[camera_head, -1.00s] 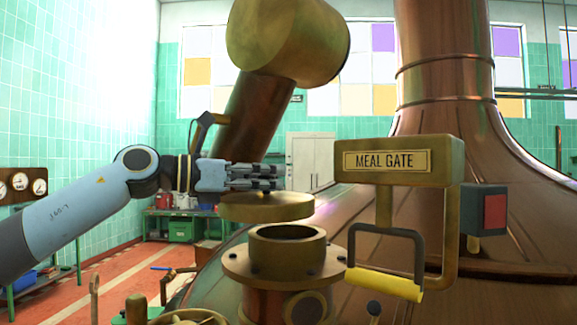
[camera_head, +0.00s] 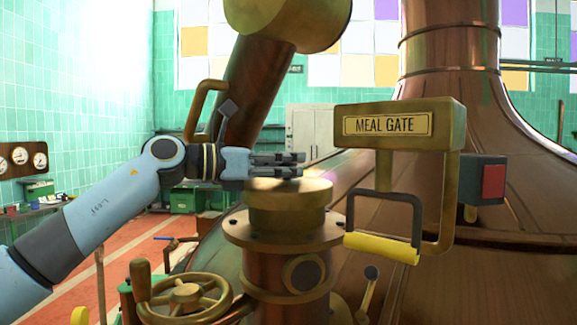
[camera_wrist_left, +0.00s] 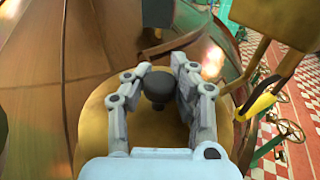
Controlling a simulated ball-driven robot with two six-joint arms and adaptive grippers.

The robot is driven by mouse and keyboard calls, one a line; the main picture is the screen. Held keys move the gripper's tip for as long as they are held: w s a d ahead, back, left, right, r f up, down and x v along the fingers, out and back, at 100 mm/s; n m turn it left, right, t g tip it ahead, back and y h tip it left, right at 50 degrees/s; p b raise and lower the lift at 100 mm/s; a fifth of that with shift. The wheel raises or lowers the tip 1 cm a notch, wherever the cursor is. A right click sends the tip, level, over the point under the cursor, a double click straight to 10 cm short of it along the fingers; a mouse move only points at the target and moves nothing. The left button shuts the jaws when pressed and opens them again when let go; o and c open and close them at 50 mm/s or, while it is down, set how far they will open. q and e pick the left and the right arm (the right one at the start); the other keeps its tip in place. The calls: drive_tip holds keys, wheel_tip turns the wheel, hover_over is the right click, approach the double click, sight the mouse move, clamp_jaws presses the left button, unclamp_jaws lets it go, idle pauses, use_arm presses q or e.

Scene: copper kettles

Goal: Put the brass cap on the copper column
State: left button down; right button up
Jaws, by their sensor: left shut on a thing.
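The brass cap (camera_head: 312,187) is a round disc with a dark knob (camera_wrist_left: 158,84) on top. It sits level over the mouth of the copper column (camera_head: 258,269), above its flanged brass collar (camera_head: 285,222), with no clear gap showing. My left gripper (camera_head: 300,165) reaches in from the left just above the cap. In the left wrist view its fingers (camera_wrist_left: 160,85) are shut on the knob, and the cap's brass face (camera_wrist_left: 95,115) spreads below them. The column's open mouth is hidden under the cap. My right gripper is out of view.
A MEAL GATE sign box (camera_head: 395,125) with a yellow-handled lever (camera_head: 382,247) stands close to the right of the column. A brass handwheel (camera_head: 185,300) is at lower left. A thick copper pipe (camera_head: 240,95) slants behind my left gripper.

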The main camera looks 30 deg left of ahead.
sight(256, 183)
use_arm(q)
drive_tip(key=shift+f+b, duration=0.45)
drive_tip(key=shift+f, duration=0.05)
drive_tip(key=c, duration=1)
unclamp_jaws()
drive_tip(key=shift+c, duration=0.2)
drive_tip(key=shift+r+p, duration=0.55)
drive_tip(key=shift+p, duration=0.05)
drive_tip(key=b+v, duration=0.1)
drive_tip(key=v, duration=0.1)
drive_tip(key=b+v, duration=0.4)
drive_tip(key=shift+a+f, duration=0.15)
drive_tip(key=shift+f, duration=0.2)
drive_tip(key=b+v, duration=0.2)
drive_tip(key=b, duration=0.4)
drive_tip(key=b+v, duration=0.2)
drive_tip(key=b, duration=0.4)
drive_tip(key=b+v, duration=0.2)
drive_tip(key=b, duration=0.3)
drive_tip(key=shift+r+b, duration=0.4)
